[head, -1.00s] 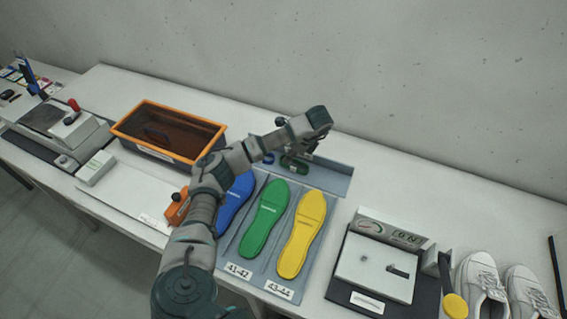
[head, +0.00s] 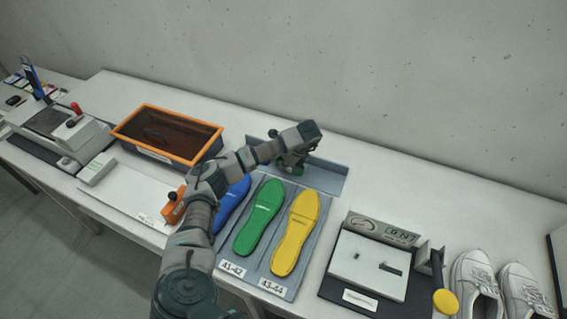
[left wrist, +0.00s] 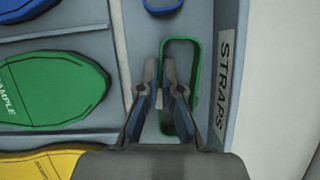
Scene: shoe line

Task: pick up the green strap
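The green strap (left wrist: 194,75) is a rounded loop lying in the straps compartment, shown in the left wrist view. In the head view only a little green (head: 293,170) shows under my left gripper (head: 291,163). In the left wrist view that gripper (left wrist: 161,70) has its two fingers a narrow gap apart. The right finger is over the loop's opening and the left finger is outside it, so they straddle the loop's left side. I cannot tell whether they touch it. My right gripper is not in view.
A blue strap (left wrist: 162,4) lies beyond the green one. Blue, green (head: 259,216) and yellow (head: 296,232) insoles lie in the grey tray (head: 327,178). An orange-rimmed bin (head: 168,136) stands left; a press device (head: 372,265) and white shoes (head: 475,285) stand right.

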